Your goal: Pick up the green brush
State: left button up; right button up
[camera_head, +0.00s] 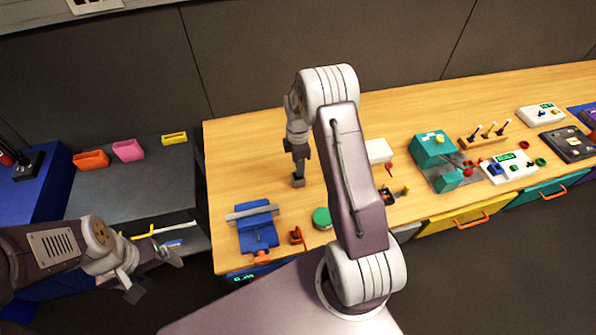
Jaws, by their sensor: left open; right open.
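I cannot make out a green brush for certain. A round green thing (322,218) sits on the wooden worktop (240,150), just left of my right forearm; I cannot tell if it is a brush. My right gripper (298,182) is open and points down over the worktop, above and left of the green thing, with nothing visible in it. My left gripper (155,273) is open and empty, low at the left, in front of the dark shelf (60,185). My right arm hides part of the worktop.
A blue vise (257,232) and a small orange thing (297,236) stand near the front edge. To the right are a teal machine (434,149), a wooden rack (483,141) with several upright tools, and a white panel (509,167). The worktop's left back is clear.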

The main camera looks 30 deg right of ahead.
jog(key=shift+d, duration=0.1)
grip_shut()
